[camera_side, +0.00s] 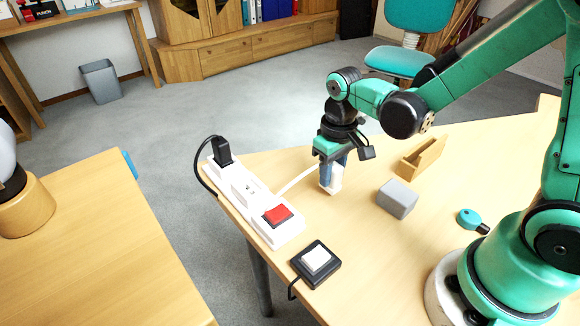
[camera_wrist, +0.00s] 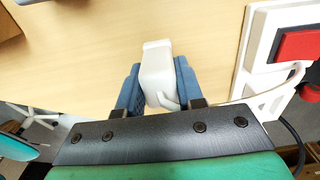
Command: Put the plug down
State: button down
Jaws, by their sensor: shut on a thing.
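My gripper (camera_wrist: 158,90) is shut on a white plug (camera_wrist: 157,62), with one blue finger pad on each side of it. In the side view the plug (camera_side: 331,180) is held upright below my gripper (camera_side: 332,165), at or just above the wooden table (camera_side: 345,235); I cannot tell whether it touches. A white cord (camera_side: 297,178) runs from the plug toward the white power strip (camera_side: 243,187) on the left.
The strip carries a red switch (camera_side: 277,214) and a black plug (camera_side: 221,150). A white button on a black base (camera_side: 316,260) lies in front. A grey block (camera_side: 397,198), a wooden tray (camera_side: 423,156) and a teal knob-like object (camera_side: 470,218) are to the right. Bare table lies between.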

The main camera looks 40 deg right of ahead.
jog(key=shift+f, duration=0.3)
jog(key=c, duration=0.5)
grip_release()
jog(key=shift+c, duration=0.2)
jog(key=s+r+t, duration=0.3)
jog(key=r+t, duration=0.4)
jog(key=r, duration=0.4)
jog(key=shift+s, duration=0.15)
